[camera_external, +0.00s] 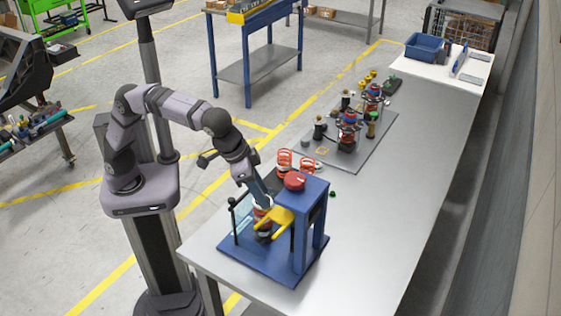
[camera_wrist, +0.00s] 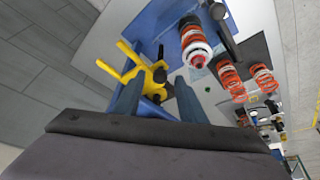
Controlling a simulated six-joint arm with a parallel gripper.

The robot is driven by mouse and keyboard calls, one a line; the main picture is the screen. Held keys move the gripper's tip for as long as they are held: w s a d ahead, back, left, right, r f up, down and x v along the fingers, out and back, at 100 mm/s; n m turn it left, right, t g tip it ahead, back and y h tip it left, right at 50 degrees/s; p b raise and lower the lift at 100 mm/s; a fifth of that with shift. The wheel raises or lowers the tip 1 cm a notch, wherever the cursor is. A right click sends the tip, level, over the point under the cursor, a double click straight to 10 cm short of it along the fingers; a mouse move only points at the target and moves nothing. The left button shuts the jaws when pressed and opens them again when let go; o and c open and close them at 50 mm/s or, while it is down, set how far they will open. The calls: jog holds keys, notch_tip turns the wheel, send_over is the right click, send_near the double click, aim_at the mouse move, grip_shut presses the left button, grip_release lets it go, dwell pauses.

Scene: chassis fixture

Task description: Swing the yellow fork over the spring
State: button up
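The yellow fork (camera_external: 284,214) is mounted on the blue fixture; its prongs also show in the wrist view (camera_wrist: 128,66), pointing to the upper left, away from the spring. A dark knob (camera_wrist: 160,76) sits at the fork's body. The red-orange spring (camera_wrist: 194,42) with a white collar stands apart from the fork, to its right in the wrist view. In the external view the spring (camera_external: 262,213) is partly hidden by the fork and gripper. My gripper (camera_wrist: 158,88) has its two fingers apart, one on each side of the fork's body; contact cannot be told.
A grey mat (camera_external: 350,165) holds more assemblies. The table's front right is clear.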

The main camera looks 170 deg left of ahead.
jog(key=shift+a+f, duration=0.15)
jog(key=shift+f, duration=0.2)
jog(key=shift+c, duration=0.2)
grip_shut()
